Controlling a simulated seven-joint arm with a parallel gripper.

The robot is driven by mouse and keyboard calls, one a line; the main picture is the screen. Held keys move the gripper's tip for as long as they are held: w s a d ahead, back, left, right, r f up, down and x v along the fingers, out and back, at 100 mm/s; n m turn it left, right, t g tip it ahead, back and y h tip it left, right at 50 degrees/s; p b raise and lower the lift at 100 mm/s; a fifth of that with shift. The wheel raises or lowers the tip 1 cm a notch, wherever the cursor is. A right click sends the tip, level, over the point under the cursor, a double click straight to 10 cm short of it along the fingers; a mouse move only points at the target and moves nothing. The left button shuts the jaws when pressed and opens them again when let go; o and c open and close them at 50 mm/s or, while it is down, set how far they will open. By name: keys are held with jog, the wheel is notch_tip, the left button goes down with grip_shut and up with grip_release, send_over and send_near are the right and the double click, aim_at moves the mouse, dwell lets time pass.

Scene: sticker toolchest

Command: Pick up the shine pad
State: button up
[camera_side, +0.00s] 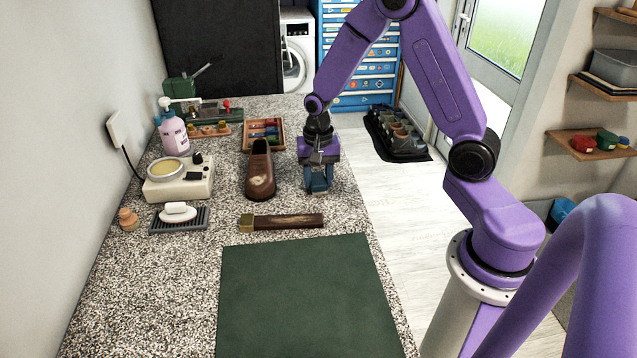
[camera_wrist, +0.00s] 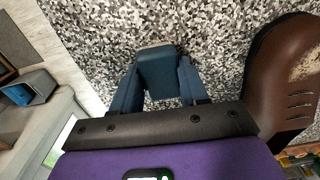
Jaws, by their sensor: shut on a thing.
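The shine pad (camera_wrist: 157,70) is a small dark blue-teal block, seen between the two fingers of my gripper (camera_wrist: 155,85) in the wrist view. The fingers are shut on it from both sides. In the side view my gripper (camera_side: 318,184) points down at the right part of the speckled counter, just right of the brown shoe. The pad is mostly hidden by the fingers there, and I cannot tell whether it touches the counter.
A brown shoe (camera_side: 260,172) stands close left of my gripper, and it also shows in the wrist view (camera_wrist: 280,80). A soap dish (camera_side: 180,225) sits left. The counter's right edge is close.

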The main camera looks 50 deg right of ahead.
aim_at(319, 178)
jog(key=shift+s, duration=0.1)
jog(key=shift+r, duration=0.25)
jog(key=shift+c, duration=1.1)
jog(key=shift+r, duration=0.3)
notch_tip(319, 178, up, 2)
jog(key=shift+r, duration=0.2)
jog(key=s+a+r, duration=0.1)
jog(key=s+r, duration=0.8)
jog(key=s, duration=0.4)
jog(key=shift+s+a+r, duration=0.2)
jog(key=shift+s+a, duration=0.15)
jog(key=shift+s, duration=0.05)
